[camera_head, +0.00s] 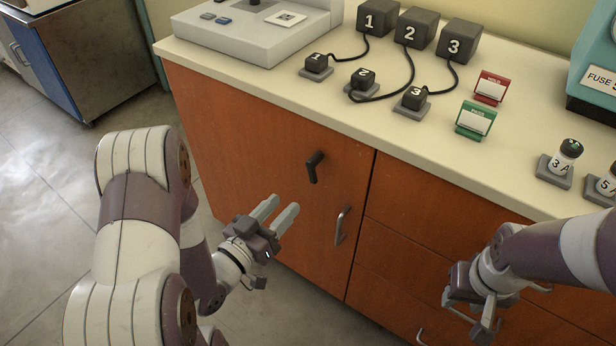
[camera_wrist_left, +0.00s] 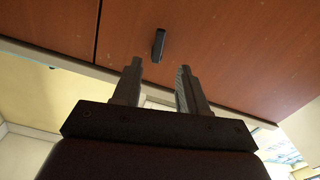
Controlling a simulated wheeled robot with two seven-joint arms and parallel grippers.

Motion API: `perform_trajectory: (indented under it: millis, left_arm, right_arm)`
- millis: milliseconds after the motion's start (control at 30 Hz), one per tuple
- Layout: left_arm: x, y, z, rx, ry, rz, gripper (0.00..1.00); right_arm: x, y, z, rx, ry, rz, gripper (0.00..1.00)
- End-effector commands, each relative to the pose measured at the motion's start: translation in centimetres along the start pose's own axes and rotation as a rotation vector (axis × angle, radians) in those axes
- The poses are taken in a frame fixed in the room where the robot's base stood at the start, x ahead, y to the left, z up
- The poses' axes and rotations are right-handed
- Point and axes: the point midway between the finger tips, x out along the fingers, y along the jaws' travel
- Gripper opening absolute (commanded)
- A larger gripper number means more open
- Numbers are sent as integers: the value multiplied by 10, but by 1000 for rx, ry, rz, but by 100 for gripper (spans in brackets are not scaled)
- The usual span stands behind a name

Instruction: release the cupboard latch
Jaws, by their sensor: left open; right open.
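The cupboard door (camera_head: 260,150) is reddish-brown and closed below the cream worktop. Its black latch (camera_head: 314,167) sits on the upper part of the door, its lever hanging roughly downward. A silver bar handle (camera_head: 342,226) is lower and to the right. My left gripper (camera_head: 287,203) is open and empty, in front of the door, below and left of the latch in the head view. In the left wrist view the dark latch (camera_wrist_left: 158,46) shows beyond the open fingertips (camera_wrist_left: 160,66), apart from them. My right gripper (camera_head: 474,322) is open and empty by the drawers at lower right.
The worktop (camera_head: 420,140) overhangs the door and carries numbered black blocks with cables, red and green cards (camera_head: 476,120), fuses (camera_head: 560,163) and a grey instrument (camera_head: 255,35). Drawers (camera_head: 420,230) are right of the door. Open floor lies at left.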

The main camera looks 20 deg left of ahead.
Motion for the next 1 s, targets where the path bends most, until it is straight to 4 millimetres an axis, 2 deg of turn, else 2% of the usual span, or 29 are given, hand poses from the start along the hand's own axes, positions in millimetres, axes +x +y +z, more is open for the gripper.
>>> perform_trajectory:
  millis: [200,400,600,867,967,1000]
  left_arm:
    - [55,2,3,4,1,8,43]
    - [96,1,3,1,-1,3,43]
    - [114,0,2,1,-3,1,43]
    - [115,0,1,0,-3,-1,43]
    - [115,0,1,0,-3,-1,13]
    - [115,0,1,0,-3,-1,0]
  right_arm:
    - [11,0,2,0,-1,0,43]
    - [18,0,2,0,-1,0,43]
    - [20,0,2,0,-1,0,43]
    - [19,0,2,0,-1,0,43]
    - [19,0,2,0,-1,0,43]
    - [19,0,2,0,-1,0,43]
